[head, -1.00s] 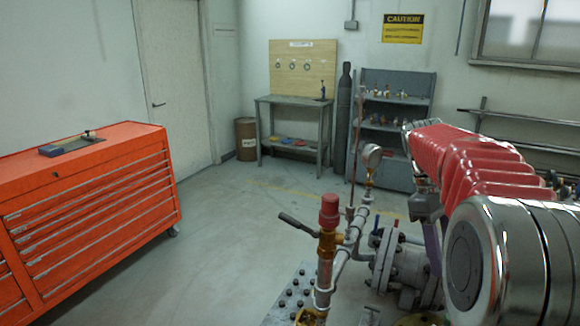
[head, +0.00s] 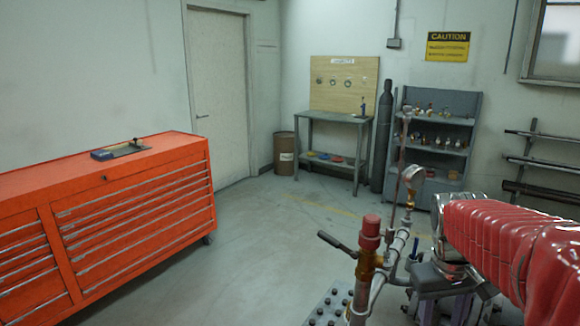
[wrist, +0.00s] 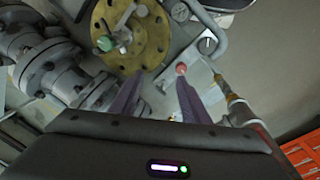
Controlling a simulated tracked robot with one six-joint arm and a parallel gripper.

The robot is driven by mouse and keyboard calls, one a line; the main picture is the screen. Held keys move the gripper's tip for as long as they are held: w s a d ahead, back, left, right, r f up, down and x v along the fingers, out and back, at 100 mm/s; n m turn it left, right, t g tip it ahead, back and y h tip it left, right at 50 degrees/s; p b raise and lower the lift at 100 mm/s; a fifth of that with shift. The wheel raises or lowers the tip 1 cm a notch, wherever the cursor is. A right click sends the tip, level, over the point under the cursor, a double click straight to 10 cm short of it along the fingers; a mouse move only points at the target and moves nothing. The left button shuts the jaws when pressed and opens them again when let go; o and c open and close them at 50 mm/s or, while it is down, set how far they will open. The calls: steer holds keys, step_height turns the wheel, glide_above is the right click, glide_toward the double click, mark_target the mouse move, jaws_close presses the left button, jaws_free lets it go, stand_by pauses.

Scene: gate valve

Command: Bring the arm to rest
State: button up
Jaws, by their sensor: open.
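My gripper (head: 455,305) shows in the head view at the lower right, at the end of my red-sleeved arm, pointing down beside the pipework. In the wrist view my gripper (wrist: 158,80) has its two purple fingers spread apart with nothing held between them. Whether a fingertip touches anything cannot be told. In the head view the fingertips are hidden or cut off by the lower edge.
A pipe with a red cap (head: 371,226), a lever (head: 335,243) and a gauge (head: 413,174) stands left of my gripper. Grey flanged pipes (wrist: 50,70) fill the wrist view's left. An orange tool cabinet (head: 130,215) is at left.

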steer(key=s+a+r+t+y, duration=0.1)
steer(key=s+a+t, duration=0.4)
steer(key=s+a, duration=0.7)
steer(key=shift+a+y, duration=0.3)
steer(key=shift+a, duration=0.9)
steer(key=shift+r, duration=0.1)
stand_by(0.6)
